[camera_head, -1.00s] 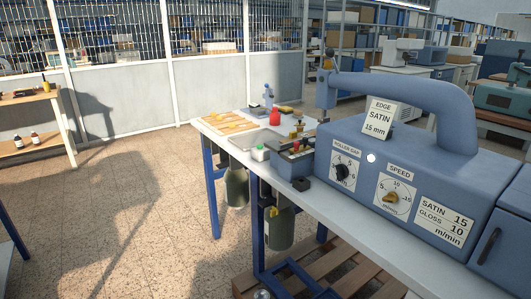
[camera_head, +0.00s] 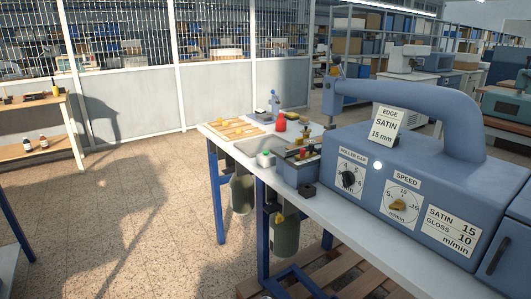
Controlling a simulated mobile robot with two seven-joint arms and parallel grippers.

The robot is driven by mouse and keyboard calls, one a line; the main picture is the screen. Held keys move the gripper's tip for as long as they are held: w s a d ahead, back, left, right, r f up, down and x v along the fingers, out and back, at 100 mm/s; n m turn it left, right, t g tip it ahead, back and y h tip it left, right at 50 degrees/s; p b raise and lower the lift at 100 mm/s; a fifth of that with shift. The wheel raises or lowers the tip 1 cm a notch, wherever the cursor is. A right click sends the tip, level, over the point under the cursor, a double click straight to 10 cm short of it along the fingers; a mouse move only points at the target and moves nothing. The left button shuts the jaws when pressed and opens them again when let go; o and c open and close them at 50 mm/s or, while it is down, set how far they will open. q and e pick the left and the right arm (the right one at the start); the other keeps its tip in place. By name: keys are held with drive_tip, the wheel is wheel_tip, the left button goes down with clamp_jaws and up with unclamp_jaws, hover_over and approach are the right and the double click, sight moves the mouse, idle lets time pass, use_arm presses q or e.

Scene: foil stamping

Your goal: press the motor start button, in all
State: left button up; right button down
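A blue machine (camera_head: 345,132) with a curved overhead arm stands on the bench at the right. A smaller blue-grey box (camera_head: 298,172) with small coloured parts on top sits at the machine's left end. I cannot read a motor start label anywhere, so I cannot tell which part is that button. Neither of my grippers is in view.
A wooden pallet (camera_head: 362,287) lies beneath. The floor at left is open.

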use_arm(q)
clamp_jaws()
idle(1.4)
